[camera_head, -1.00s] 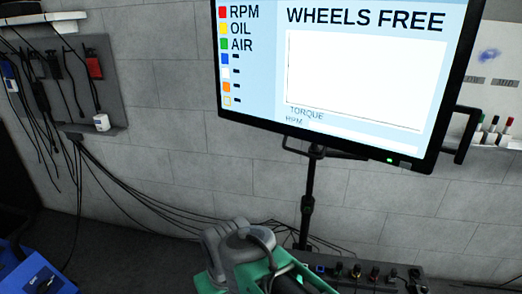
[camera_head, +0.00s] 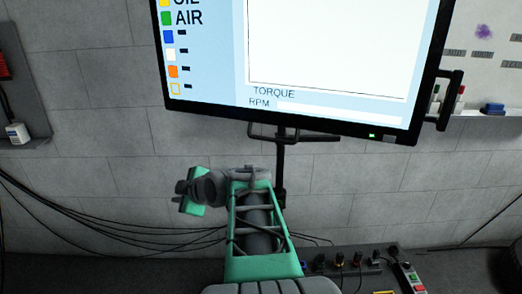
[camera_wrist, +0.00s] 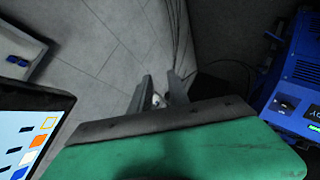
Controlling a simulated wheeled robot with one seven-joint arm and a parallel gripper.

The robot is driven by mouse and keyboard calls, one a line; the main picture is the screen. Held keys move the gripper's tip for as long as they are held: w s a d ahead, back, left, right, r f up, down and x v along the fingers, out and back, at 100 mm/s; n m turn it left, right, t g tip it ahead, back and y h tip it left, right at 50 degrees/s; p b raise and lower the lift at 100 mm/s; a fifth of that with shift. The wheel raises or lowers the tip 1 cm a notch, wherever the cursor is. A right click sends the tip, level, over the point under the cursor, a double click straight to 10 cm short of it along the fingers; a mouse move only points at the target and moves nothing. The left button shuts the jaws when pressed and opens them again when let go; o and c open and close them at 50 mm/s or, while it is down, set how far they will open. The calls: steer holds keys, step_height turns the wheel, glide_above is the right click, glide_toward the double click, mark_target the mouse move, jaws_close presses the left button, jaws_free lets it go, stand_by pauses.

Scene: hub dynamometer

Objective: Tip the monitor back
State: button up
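The monitor (camera_head: 325,50) fills the upper part of the head view, with its top cut off. It stands on a dark pole (camera_head: 280,165). A dark handle (camera_head: 451,100) sticks out at its right edge, and a dark bar (camera_head: 310,138) runs under its lower edge. My gripper (camera_head: 184,196) is at the end of my green and grey arm, below the lower left of the monitor and apart from it. In the wrist view the two fingers of my gripper (camera_wrist: 159,82) are apart with nothing between them, and the monitor (camera_wrist: 30,128) shows at the left.
Black cables (camera_head: 110,230) hang along the grey wall. A blue machine (camera_wrist: 298,95) is at the right of the wrist view. A shelf (camera_head: 490,112) with markers is at the right.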

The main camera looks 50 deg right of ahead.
mark_target(271, 140)
steer(key=s+d+r+n+t+h+b, duration=0.1)
steer(key=s+d, duration=0.3)
steer(key=d, duration=0.4)
steer(key=s+d+r+n+t+h+b, duration=0.2)
steer(key=s+d+r+t+h, duration=0.1)
steer(key=d, duration=0.6)
steer(key=s+d+r+n+t+h+b, duration=0.1)
steer(key=s+d+r+n+t+h, duration=0.1)
steer(key=s+d, duration=0.4)
steer(key=shift+d+r+h+b, duration=0.2)
steer(key=shift+d+r+h, duration=0.15)
steer(key=shift+d+r, duration=0.3)
steer(key=shift+d+r+h+b, duration=0.2)
steer(key=shift+d+r+h, duration=0.2)
steer(key=shift+d, duration=0.35)
steer(key=p+x, duration=0.1)
steer(key=x, duration=0.6)
steer(key=shift+w+p, duration=0.15)
steer(key=shift+p, duration=0.15)
steer(key=shift+c, duration=0.4)
jaws_close()
